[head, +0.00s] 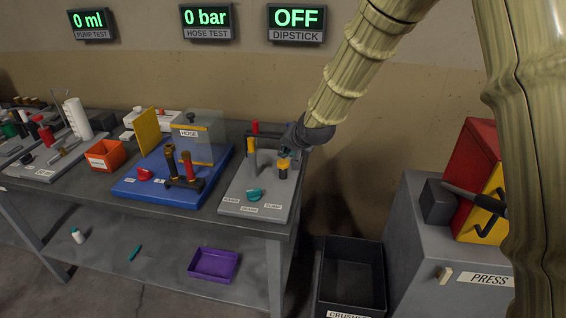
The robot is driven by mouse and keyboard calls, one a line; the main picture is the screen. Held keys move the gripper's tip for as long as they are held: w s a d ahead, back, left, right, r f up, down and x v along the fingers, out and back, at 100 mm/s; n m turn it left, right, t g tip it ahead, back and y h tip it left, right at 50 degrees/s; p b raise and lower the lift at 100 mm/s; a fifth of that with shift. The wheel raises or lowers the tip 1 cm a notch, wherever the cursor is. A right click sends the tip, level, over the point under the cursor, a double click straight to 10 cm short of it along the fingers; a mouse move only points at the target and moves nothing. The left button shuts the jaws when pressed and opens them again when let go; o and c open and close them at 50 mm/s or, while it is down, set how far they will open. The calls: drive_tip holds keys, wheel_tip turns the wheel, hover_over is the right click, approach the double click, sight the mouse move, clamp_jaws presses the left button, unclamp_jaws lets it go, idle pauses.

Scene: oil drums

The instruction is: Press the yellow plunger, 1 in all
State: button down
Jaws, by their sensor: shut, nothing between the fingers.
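A short yellow plunger (283,164) stands upright on the grey board (262,211) at the right end of the workbench. My gripper (285,152) is shut and empty, reaching down from the upper right over the plunger. It covers part of the plunger's top, and I cannot tell whether the fingertips touch it. A second yellow part (251,146) sits on a grey post left of my gripper, below a dark bar with a red piece (255,126). A teal knob (254,194) lies toward the front of the board.
A blue board (203,198) with red and dark valves and a clear panel stands left of the grey board. A black bin (351,275) is on the floor to the right, beside a grey press cabinet (418,240). The dipstick display (297,17) reads OFF.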

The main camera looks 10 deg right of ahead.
sight(286, 161)
drive_tip(key=shift+f, duration=0.1)
idle(0.3)
drive_tip(key=shift+f, duration=0.35)
drive_tip(key=shift+f+b, duration=0.4)
drive_tip(key=shift+f, duration=0.35)
idle(1.2)
drive_tip(key=shift+r, duration=0.15)
idle(0.3)
drive_tip(key=shift+r+p, duration=0.9)
drive_tip(key=shift+r, duration=0.15)
drive_tip(key=shift+r, duration=0.1)
drive_tip(key=shift+r+p, duration=1.8)
drive_tip(key=shift+r, duration=0.65)
drive_tip(key=shift+a+f, duration=0.1)
